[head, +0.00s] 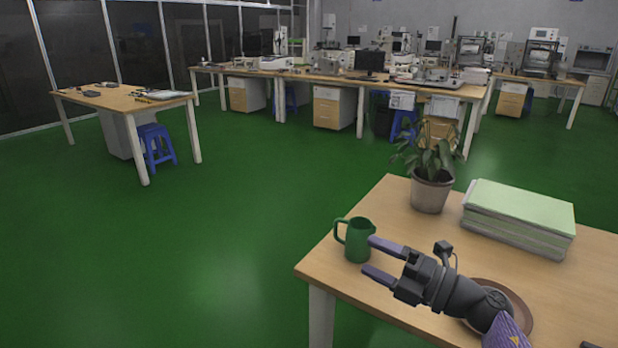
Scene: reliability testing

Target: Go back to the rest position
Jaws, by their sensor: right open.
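My right gripper (374,259) is dark grey with two purple-tipped fingers. It comes in from the lower right, over the wooden table (345,284). Its fingers are apart, with nothing held between them. The fingertips point left, close to a green mug (357,243) that stands upright near the table's left corner. The upper finger overlaps the mug's right side in the picture; I cannot tell whether they touch. My left gripper is not in view.
A potted plant (431,192) and a stack of green-topped papers (518,216) stand at the table's back. A brown round plate (521,313) lies partly under my right arm. Green floor (220,250) is clear to the left. A desk (115,100) with a blue stool (155,146) stands beyond.

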